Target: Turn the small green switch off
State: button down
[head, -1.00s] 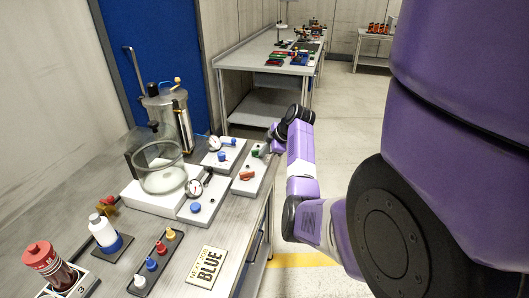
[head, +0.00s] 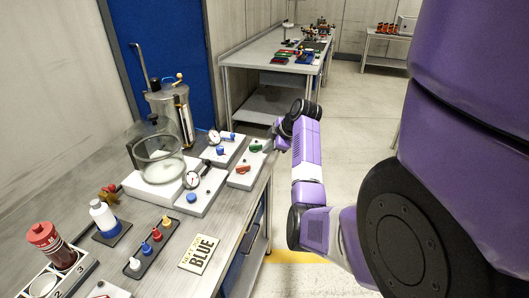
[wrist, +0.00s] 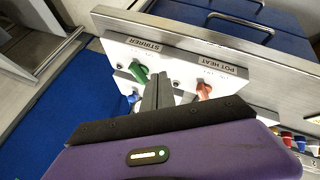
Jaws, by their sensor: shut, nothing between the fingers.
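The small green switch (head: 256,147) is on a white panel at the right edge of the near bench. In the wrist view the green switch (wrist: 140,73) sits under a label reading STIRRER, its handle tilted. My gripper (wrist: 158,82) is shut and empty, its fingertips just beside the green switch on the side toward the orange switch. I cannot tell whether they touch it. In the head view my gripper (head: 277,146) is just right of the panel, its fingertips hard to make out.
An orange switch (wrist: 203,90), labelled POT HEAT, is close by on the same panel; it also shows in the head view (head: 243,169). Gauge panels, a glass vessel (head: 160,160) and bottles stand to the left. Open floor lies right of the bench.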

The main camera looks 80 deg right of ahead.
jog(key=v, duration=0.6)
jog(key=shift+b, duration=0.3)
